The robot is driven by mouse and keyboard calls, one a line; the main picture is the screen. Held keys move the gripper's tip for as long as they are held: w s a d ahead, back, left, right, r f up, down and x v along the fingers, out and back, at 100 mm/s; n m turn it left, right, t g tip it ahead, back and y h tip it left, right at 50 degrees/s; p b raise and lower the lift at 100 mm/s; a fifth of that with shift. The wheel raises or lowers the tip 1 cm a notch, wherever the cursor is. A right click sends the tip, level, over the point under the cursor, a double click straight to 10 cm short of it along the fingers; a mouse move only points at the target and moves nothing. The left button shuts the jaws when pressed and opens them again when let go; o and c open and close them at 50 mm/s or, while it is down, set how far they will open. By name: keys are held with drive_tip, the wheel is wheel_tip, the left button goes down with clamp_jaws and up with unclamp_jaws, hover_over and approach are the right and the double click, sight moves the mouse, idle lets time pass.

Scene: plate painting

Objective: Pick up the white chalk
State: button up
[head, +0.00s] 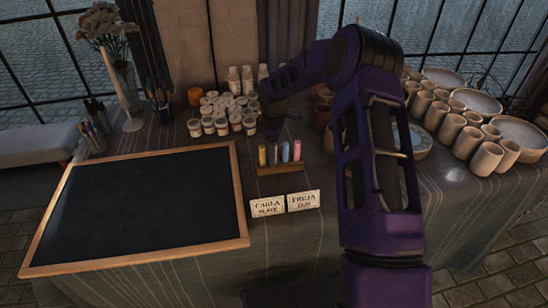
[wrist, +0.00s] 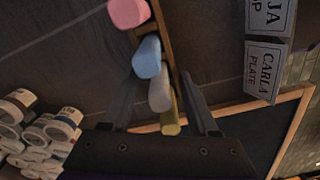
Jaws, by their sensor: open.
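The white chalk (head: 273,154) stands upright in a small wooden holder (head: 280,170), between the yellow chalk (head: 262,156) and the blue chalk (head: 285,152). The pink chalk (head: 297,150) stands at the right end. My gripper (head: 272,128) is above the holder, its fingers dark and hard to make out there. In the wrist view my gripper (wrist: 158,80) is open, its two fingers on either side of the row. The white chalk (wrist: 160,90) shows between the fingers, not visibly gripped. The blue chalk (wrist: 147,58) is close by, towards the fingertips in the picture.
A wood-framed blackboard (head: 140,210) lies to the left. Two name cards, Carla plate (head: 267,206) and Freja cup (head: 304,201), stand in front of the holder. Several paint jars (head: 221,125) are behind it. Clay cups (head: 452,125) and bowls fill the right side.

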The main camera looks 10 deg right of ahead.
clamp_jaws()
drive_tip(key=shift+r, duration=0.1)
idle(0.3)
